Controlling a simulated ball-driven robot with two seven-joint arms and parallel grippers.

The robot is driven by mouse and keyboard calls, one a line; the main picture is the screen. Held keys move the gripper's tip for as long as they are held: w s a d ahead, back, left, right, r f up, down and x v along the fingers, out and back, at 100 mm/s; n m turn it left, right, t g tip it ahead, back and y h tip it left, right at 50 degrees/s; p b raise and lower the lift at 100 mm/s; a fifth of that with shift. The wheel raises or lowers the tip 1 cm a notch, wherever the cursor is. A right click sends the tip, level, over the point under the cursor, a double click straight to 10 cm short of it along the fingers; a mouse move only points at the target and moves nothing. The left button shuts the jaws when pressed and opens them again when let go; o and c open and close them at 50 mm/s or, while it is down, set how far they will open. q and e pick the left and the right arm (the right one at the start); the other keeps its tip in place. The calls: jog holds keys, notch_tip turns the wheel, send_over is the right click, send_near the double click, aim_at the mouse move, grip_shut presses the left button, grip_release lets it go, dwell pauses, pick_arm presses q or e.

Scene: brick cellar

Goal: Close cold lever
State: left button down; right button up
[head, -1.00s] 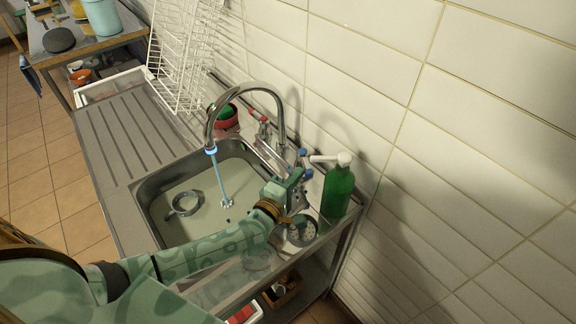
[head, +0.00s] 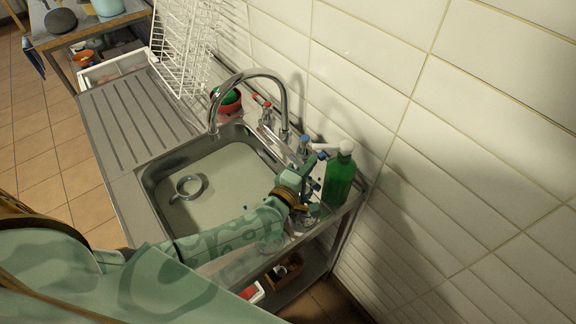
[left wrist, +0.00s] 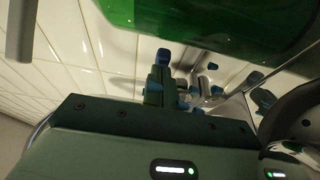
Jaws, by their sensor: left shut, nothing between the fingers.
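The cold lever (head: 305,142) has a blue end and stands on the wall side of the sink, right of the curved chrome tap (head: 252,76). No water stream shows below the spout. My left gripper (head: 318,162) is shut and empty, just below and right of the cold lever, between it and the green bottle. I cannot tell whether it touches the lever. In the left wrist view its blue-tipped fingers (left wrist: 158,80) are together, close below the bottle. My right gripper is not in view.
The green bottle (head: 339,180) with a white pump stands close right of my gripper. A red lever (head: 261,100) is left of the blue one. A white wire rack (head: 183,50) stands behind the drainer.

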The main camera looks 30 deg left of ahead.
pick_arm(q)
jog(key=s, duration=0.5)
jog(key=s+a, duration=0.1)
jog(key=s, duration=0.4)
jog(key=s+a+p, duration=0.1)
jog(key=s, duration=0.5)
